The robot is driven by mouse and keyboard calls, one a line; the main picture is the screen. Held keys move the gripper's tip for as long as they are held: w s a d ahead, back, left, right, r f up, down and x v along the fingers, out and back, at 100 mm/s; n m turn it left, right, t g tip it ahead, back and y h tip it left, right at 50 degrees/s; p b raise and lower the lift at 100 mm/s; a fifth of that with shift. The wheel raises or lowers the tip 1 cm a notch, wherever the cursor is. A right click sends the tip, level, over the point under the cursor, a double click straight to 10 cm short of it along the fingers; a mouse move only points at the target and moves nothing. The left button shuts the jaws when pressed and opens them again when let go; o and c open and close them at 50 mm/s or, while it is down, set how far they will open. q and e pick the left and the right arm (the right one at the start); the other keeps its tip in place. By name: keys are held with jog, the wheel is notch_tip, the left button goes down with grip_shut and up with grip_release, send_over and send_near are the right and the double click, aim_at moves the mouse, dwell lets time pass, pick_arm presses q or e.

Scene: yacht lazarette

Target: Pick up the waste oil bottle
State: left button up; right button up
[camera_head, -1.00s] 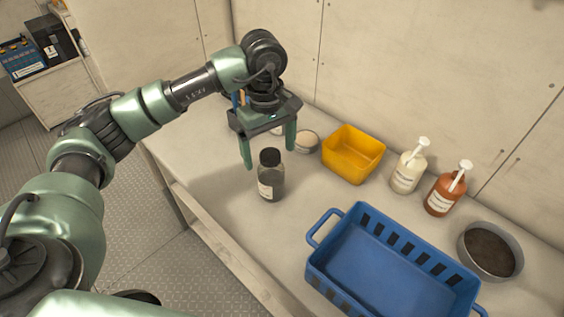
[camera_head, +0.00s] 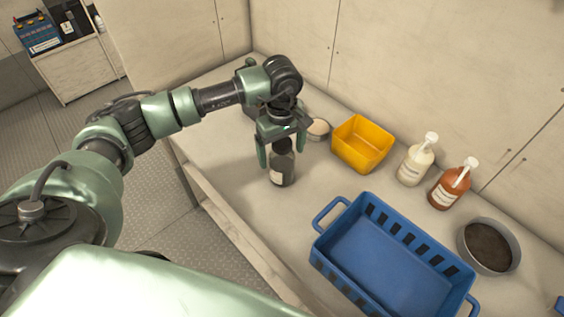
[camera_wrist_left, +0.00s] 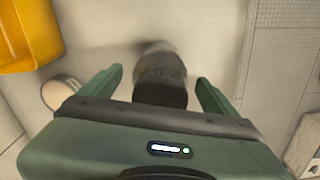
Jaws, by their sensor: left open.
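The waste oil bottle (camera_head: 282,169) is a dark grey bottle with a black cap and a pale label. It stands upright on the bench, left of the blue crate. My left gripper (camera_head: 282,158) is open above it, with one green finger on each side of its upper part. In the left wrist view the bottle (camera_wrist_left: 160,82) lies between the two fingers, with a gap on both sides. My right gripper is not in view.
A blue crate (camera_head: 328,246) stands on the bench to the right. A yellow bin (camera_head: 362,144), a round pale-topped container (camera_head: 318,128), a white pump bottle (camera_head: 415,163), a brown pump bottle (camera_head: 450,186) and a grey bowl (camera_head: 489,246) line the wall side. Bench around the bottle's front is clear.

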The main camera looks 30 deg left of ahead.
pick_arm(q)
jog(key=c, duration=1.9)
jog(key=shift+c, duration=0.2)
jog(key=shift+r, duration=0.2)
